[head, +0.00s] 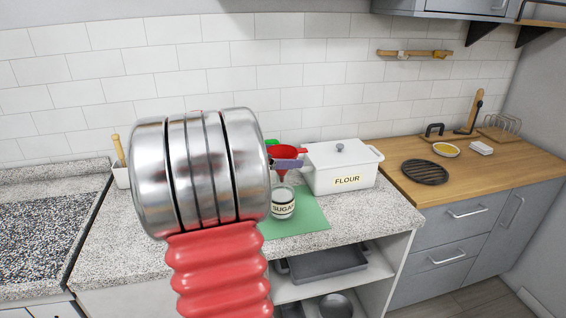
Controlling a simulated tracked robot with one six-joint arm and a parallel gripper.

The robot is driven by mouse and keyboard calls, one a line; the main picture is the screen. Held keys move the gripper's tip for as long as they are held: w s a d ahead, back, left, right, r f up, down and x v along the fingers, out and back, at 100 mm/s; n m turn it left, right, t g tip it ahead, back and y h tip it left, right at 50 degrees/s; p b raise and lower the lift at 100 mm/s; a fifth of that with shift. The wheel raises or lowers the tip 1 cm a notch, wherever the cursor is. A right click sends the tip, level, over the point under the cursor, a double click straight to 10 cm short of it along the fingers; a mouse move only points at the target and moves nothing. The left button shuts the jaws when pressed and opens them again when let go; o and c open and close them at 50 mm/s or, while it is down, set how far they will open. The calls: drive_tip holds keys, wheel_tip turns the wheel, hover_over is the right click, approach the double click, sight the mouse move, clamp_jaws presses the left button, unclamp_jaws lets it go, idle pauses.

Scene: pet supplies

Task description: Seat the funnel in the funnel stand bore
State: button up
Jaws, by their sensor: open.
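The red funnel (287,150) shows just right of my arm, its wide mouth up and a narrow red spout below. It appears above or behind the sugar jar; I cannot tell which. My gripper (287,163) is mostly hidden behind my large silver and red arm. One grey-blue finger shows in front of the funnel; the jaws are open. Whether the finger touches the funnel cannot be told. The funnel stand and its bore are not identifiable; my arm blocks that part of the counter.
The glass sugar jar (282,203) stands on a green mat (308,220). A green item (271,142) shows behind the funnel. A white flour box (341,168) stands close to the right. A wooden worktop (398,180) with a black round trivet (425,172) lies beyond.

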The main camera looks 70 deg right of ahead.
sight(278, 172)
drive_tip(key=shift+c, duration=0.6)
drive_tip(key=c, duration=1)
drive_tip(key=shift+r, duration=0.1)
wheel_tip(278, 172, up, 10)
drive_tip(key=shift+w, duration=0.1)
idle(0.5)
